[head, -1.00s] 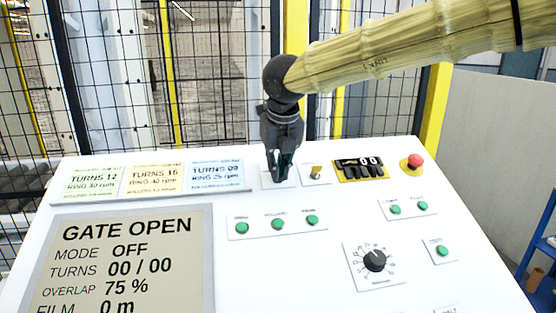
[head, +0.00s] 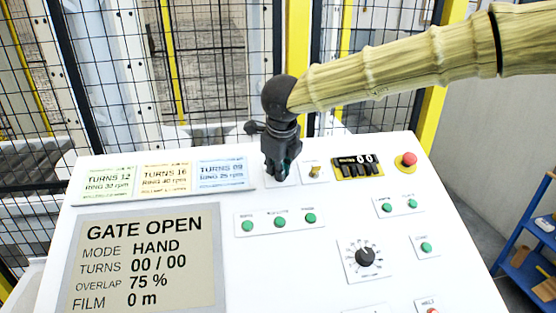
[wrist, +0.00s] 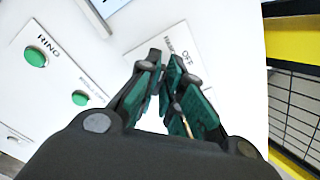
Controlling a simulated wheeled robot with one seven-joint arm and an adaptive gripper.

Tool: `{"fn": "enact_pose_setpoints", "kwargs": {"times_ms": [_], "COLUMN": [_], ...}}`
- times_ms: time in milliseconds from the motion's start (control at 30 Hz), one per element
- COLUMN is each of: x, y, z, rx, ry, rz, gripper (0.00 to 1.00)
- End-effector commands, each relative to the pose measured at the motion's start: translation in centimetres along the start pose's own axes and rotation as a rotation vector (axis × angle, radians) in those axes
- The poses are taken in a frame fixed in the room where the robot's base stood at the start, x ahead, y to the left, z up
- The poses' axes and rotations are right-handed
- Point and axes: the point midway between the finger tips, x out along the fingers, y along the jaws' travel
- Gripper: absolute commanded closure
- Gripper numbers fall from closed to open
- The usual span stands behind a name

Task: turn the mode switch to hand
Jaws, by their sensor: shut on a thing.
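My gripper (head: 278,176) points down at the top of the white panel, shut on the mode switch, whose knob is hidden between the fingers. The display (head: 142,262) on the panel's left reads GATE OPEN, MODE HAND, TURNS 00 / 00, OVERLAP 75 %, FILM 0 m.
Recipe cards (head: 165,178) lie left. Green buttons (head: 280,222) and a black dial (head: 365,257) sit nearer. A mesh fence (head: 190,70) stands behind.

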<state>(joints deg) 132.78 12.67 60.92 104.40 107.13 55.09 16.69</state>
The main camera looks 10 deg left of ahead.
Motion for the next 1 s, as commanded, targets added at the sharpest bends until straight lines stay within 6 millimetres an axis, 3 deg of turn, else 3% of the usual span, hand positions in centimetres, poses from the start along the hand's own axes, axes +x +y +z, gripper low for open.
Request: {"fn": "enact_pose_setpoints", "kwargs": {"times_ms": [567,600,700,1000], "x": [-0.07,-0.07,-0.06,-0.07], "y": [-0.04,-0.04,-0.03,0.0], "z": [0.06,0.06,0.05,0.01], "rx": [-0.03,-0.03,-0.03,-0.029], "ry": [-0.002,-0.002,-0.001,-0.001], "rz": [-0.003,-0.003,-0.002,-0.002], "gripper": [1.0,0.86,0.7,0.7]}}
